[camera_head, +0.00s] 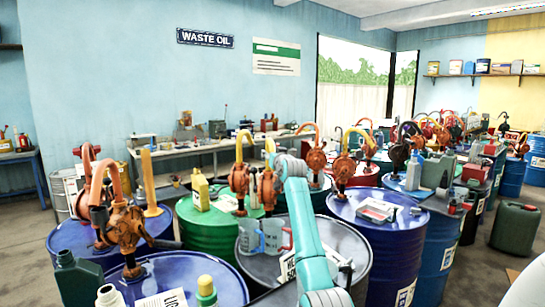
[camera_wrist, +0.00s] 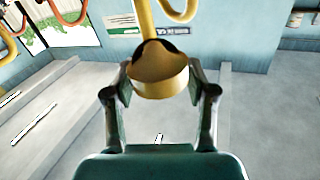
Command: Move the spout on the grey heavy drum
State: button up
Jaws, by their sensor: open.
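The grey heavy drum (camera_head: 350,250) stands at the lower middle of the head view, its label partly covered by my arm. A copper-coloured pump (camera_head: 268,190) stands at its back, partly hidden by my wrist. A yellow spout (camera_head: 270,145) shows above the pump, just left of my wrist. In the wrist view the flared yellow spout end (camera_wrist: 160,82) is between the two fingers of my gripper (camera_wrist: 160,76). My gripper is open around it, with no clear grip. The fingers are hidden in the head view.
Clear measuring jugs (camera_head: 272,236) stand on the grey drum. A green drum (camera_head: 205,225) with a yellow bottle (camera_head: 201,192) is at left, blue drums (camera_head: 385,235) at right. More pumps crowd behind. A workbench (camera_head: 215,145) lines the wall.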

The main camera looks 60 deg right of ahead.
jog(key=v, duration=1.2)
dwell(0.5)
